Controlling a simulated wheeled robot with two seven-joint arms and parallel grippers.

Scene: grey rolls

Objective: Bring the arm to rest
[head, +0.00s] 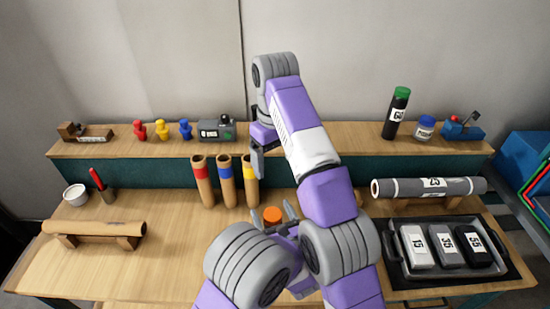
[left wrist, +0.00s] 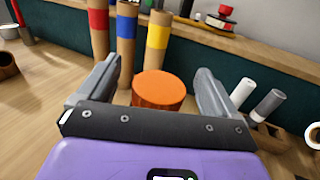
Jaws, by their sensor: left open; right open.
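My left gripper (head: 272,213) is low over the middle of the table, its two fingers apart. In the left wrist view the left gripper (left wrist: 155,85) is open, with an orange round-topped object (left wrist: 160,90) showing between its fingers. The orange object (head: 272,214) also shows in the head view; I cannot tell whether the fingers touch it. My right gripper (head: 258,152) is higher, in front of the shelf edge, open and with nothing seen in it. My right arm crosses the middle of the head view.
Cardboard tubes with red (head: 202,180), blue (head: 227,182) and yellow (head: 250,180) bands stand behind the left gripper. A brown roll (head: 90,228) lies at left. The front left table is clear.

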